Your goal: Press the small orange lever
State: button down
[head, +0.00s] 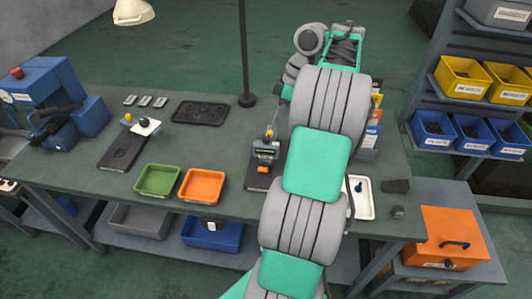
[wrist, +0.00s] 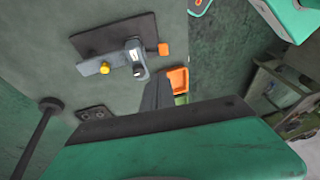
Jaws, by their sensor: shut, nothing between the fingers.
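The small orange lever (head: 268,169) shows in the head view on the front of a small grey device (head: 266,153), which stands on a dark base plate on the bench, just left of my arm. In the wrist view the orange lever (wrist: 164,49) sticks out to the right of the device (wrist: 136,56), and a yellow knob (wrist: 104,68) is on the opposite side. My gripper (wrist: 159,78) shows as dark, closed fingers in the wrist view, apart from the lever and below it in the picture. In the head view my arm hides the fingers.
An orange tray (head: 201,187) and a green tray (head: 158,180) sit left of the device. A thin dark post (head: 244,60) rises behind it. A white tray (head: 362,198) lies right of my arm. The bench between the green tray and the black panel (head: 200,112) is mostly clear.

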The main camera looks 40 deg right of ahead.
jog(key=shift+a, duration=0.1)
jog(key=b, duration=1.1)
send_near(262, 168)
jog(key=x, duration=0.5)
jog(key=shift+w+f, duration=0.15)
jog(key=shift+w, duration=0.15)
jog(key=shift+s+a+f+b, duration=0.2)
jog(key=shift+f+b, duration=0.15)
jog(key=shift+f, duration=0.05)
jog(key=shift+f+b, duration=0.15)
jog(key=shift+b, duration=0.25)
